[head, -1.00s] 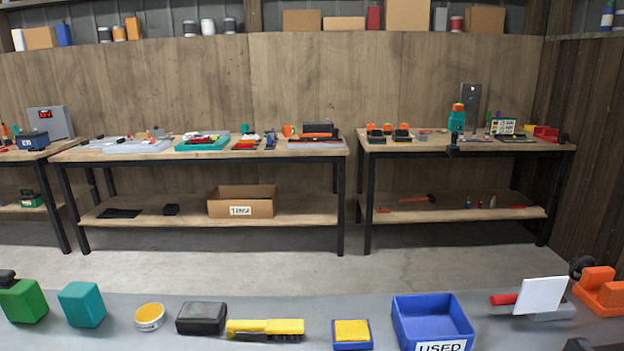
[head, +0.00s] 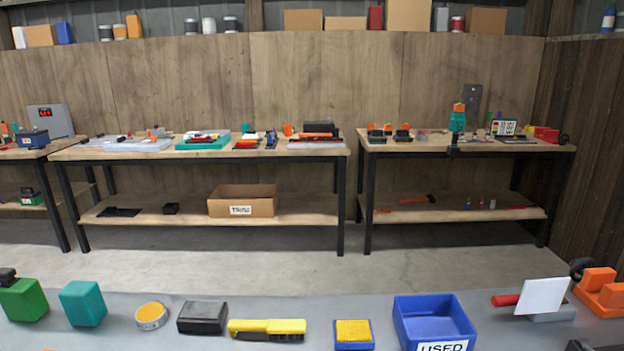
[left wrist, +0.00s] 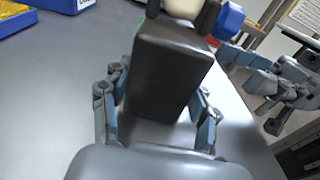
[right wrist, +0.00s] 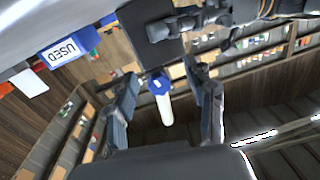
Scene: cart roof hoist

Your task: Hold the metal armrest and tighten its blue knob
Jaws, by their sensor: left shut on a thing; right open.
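A dark grey block-like piece (left wrist: 172,70), which I take for the armrest, is held between the fingers of my left gripper (left wrist: 155,100) in the left wrist view. Its blue knob (left wrist: 230,18) shows beyond its far right end, near a cream-coloured part (left wrist: 183,8). In the right wrist view the knob (right wrist: 157,84) appears between the open fingers of my right gripper (right wrist: 165,88), with a white cylinder below it. My right gripper also shows in the left wrist view (left wrist: 262,78), close to the knob; contact cannot be told. Neither gripper shows in the head view.
A grey bench (head: 250,310) in front carries a blue "USED" bin (head: 432,322), a yellow brush (head: 266,328), a black box (head: 202,317), a sponge in a blue tray (head: 352,334) and an orange tool (head: 600,291). Wooden workbenches (head: 200,153) stand beyond open floor.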

